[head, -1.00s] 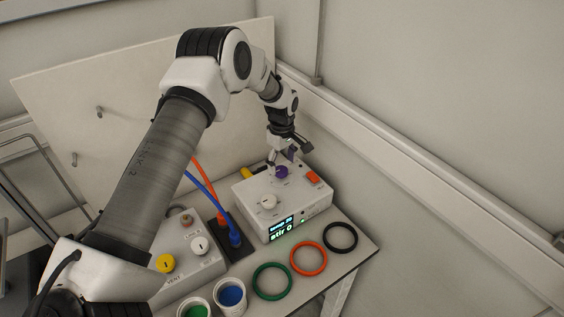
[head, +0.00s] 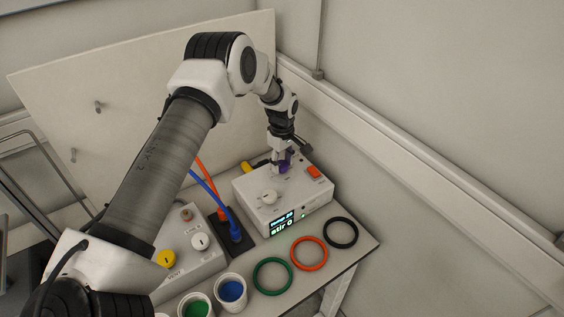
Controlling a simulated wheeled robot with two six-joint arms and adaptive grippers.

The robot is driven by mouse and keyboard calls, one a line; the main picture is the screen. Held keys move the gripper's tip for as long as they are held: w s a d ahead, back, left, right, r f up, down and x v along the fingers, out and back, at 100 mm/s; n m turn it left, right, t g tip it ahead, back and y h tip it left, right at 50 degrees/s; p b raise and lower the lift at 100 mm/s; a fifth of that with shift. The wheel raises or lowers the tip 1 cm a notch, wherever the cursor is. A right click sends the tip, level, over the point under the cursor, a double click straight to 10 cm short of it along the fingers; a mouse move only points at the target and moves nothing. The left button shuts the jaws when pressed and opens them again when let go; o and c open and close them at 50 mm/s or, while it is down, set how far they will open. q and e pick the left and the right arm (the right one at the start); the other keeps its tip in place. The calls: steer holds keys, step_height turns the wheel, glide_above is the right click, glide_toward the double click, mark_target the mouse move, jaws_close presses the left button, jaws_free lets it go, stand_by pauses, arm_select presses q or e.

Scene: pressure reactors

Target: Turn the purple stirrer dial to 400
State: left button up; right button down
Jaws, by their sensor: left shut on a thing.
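The purple stirrer dial (head: 286,166) sits on the top of the white control box (head: 303,196), towards its back. My left gripper (head: 279,166) reaches down over the dial and is shut on it, hiding part of it. The box's front display (head: 282,223) reads "stir 0", with a smaller temperature line above. A white dial (head: 269,197) and an orange-red switch (head: 314,172) are on the same box top. My right gripper is not in view.
Green (head: 272,276), orange (head: 309,253) and black (head: 341,233) rings lie in front of the box. A second box with a yellow knob (head: 167,259), cups of green and blue, and red and blue hoses stand to the left. A wall rises on the right.

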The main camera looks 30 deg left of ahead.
arm_select(q)
steer(key=shift+s+f+m, duration=0.15)
steer(key=shift+f+m, duration=0.05)
steer(key=shift+m, duration=0.1)
steer(key=m+b, duration=0.1)
steer(key=m, duration=0.3)
steer(key=shift+m+b, duration=0.3)
steer(key=m+b, duration=0.1)
steer(key=m, duration=0.5)
steer(key=m+b, duration=0.1)
steer(key=m, duration=0.5)
steer(key=shift+a+m+b, duration=0.1)
steer(key=shift+m+b, duration=0.2)
steer(key=m, duration=0.5)
steer(key=shift+m+b, duration=0.35)
steer(key=shift+m, duration=0.05)
steer(key=o, duration=1)
steer(key=shift+o, duration=0.7)
steer(key=shift+w, duration=0.2)
